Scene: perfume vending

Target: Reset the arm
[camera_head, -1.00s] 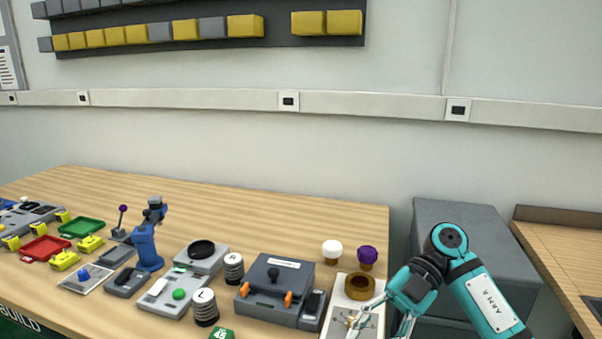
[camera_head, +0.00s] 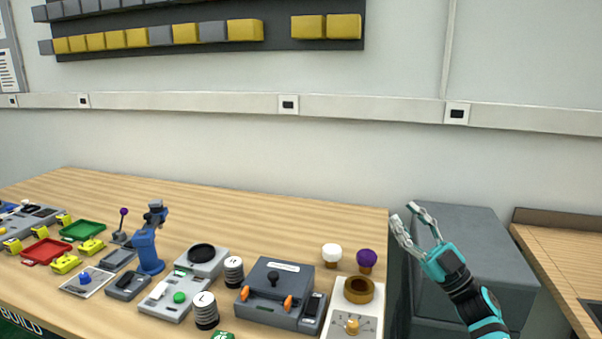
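My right gripper (camera_head: 419,219) is raised beyond the right edge of the wooden table (camera_head: 290,223), in front of a grey cabinet. Its two fingers point up and to the left. They are spread apart with nothing between them. My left gripper does not show. Just left of the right gripper, a white panel (camera_head: 369,325) with a brass ring (camera_head: 358,290) and a small brass knob (camera_head: 352,325) lies at the table's right end.
A purple knob (camera_head: 367,258) and a white knob (camera_head: 331,252) stand behind the panel. A grey device (camera_head: 272,294) with orange handles sits to its left. A blue press (camera_head: 147,248) and several trays are further left. The grey cabinet (camera_head: 470,238) stands right of the table.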

